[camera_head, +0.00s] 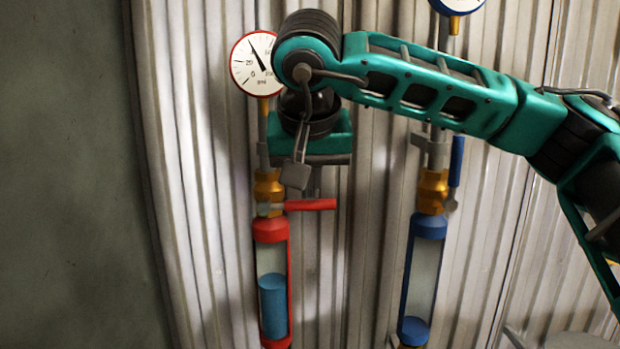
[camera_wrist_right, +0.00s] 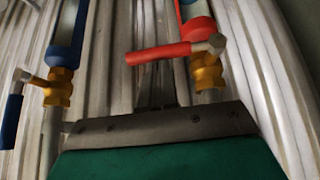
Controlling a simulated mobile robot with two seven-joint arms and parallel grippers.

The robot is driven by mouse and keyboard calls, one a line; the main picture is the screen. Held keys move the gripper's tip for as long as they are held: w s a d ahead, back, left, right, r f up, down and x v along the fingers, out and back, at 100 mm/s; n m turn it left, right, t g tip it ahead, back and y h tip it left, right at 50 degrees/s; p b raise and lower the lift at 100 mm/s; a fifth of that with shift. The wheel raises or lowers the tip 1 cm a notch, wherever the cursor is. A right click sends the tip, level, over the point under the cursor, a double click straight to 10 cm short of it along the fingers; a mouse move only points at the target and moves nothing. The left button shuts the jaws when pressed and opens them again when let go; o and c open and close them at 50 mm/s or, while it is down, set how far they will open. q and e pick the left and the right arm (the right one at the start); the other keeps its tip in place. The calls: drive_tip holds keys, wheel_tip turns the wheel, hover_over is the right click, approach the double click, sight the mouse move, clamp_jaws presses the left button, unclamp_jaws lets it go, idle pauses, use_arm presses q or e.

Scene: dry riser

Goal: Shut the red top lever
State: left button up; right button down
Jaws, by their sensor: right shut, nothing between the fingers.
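The red top lever (camera_head: 310,204) sticks out to the right, level, across the upright red pipe line. It joins the brass valve (camera_head: 268,188) above the red sight tube (camera_head: 270,229). In the right wrist view the red lever (camera_wrist_right: 157,54) shows just beyond my fingertips. My right gripper (camera_head: 312,190) points down just above the lever; it is shut and empty. In the right wrist view its fingers (camera_wrist_right: 156,88) are together below the lever. I cannot tell whether they touch it. My left gripper is in neither view.
A red-rimmed gauge (camera_head: 256,64) is close left of my right wrist. To the right stands a blue line with a sight tube (camera_head: 422,270) and a blue lever (camera_head: 456,161) lying along its pipe. Corrugated wall (camera_head: 345,290) is behind.

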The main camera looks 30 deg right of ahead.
drive_tip(key=shift+s+d+f+y+b, duration=0.1)
drive_tip(key=shift+s+f+y+b, duration=0.1)
drive_tip(key=shift+f+y+b, duration=0.5)
